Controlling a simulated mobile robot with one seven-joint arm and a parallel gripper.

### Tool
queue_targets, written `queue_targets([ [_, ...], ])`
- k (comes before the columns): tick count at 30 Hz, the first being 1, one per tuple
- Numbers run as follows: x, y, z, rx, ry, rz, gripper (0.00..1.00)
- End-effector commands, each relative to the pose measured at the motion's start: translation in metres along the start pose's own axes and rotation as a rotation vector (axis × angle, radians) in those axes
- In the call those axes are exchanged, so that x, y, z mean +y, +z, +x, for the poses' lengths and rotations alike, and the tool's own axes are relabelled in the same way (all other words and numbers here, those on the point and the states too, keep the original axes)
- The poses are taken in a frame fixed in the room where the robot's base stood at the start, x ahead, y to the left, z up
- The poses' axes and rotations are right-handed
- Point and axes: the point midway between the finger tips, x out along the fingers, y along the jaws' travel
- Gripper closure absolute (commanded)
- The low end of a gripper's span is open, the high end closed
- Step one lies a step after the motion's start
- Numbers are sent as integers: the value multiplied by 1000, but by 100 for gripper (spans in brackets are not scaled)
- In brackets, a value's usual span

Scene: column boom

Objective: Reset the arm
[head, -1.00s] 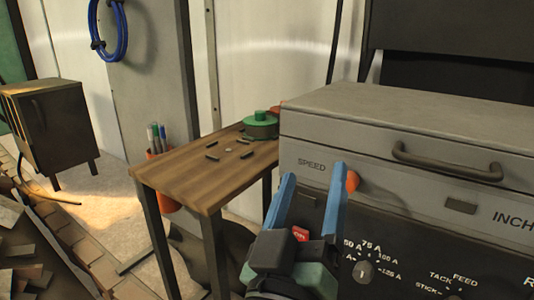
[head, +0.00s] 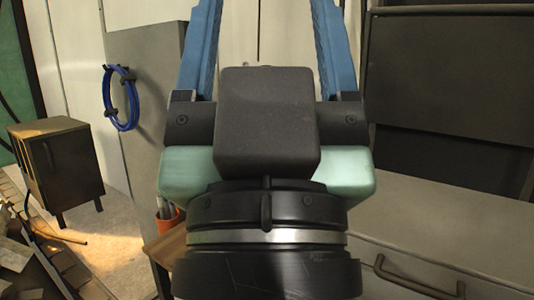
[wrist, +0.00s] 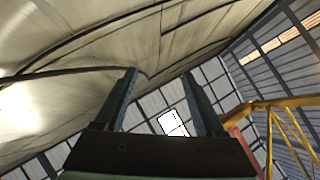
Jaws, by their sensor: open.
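My gripper (head: 264,45) is large in the middle of the head view, close to the camera, with its two blue fingers pointing up and spread apart. The fingertips run out of the top of that view. In the wrist view my gripper (wrist: 160,82) also shows open, with nothing between its fingers. It faces up toward a curved pale ceiling (wrist: 110,40). My arm and gripper hide most of the wooden table (head: 172,246).
A grey machine (head: 420,225) with a handle (head: 415,277) stands at the right, below a dark panel (head: 450,110). A dark cabinet (head: 58,165) stands at the left. A blue hose coil (head: 121,98) hangs on a grey post.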

Motion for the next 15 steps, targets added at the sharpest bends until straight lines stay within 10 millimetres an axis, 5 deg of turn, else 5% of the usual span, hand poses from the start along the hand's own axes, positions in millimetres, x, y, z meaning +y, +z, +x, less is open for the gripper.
queue_targets([
  [1,0,-22,23,-1,0,0,28],
  [15,0,-110,117,-1,-1,0,28],
])
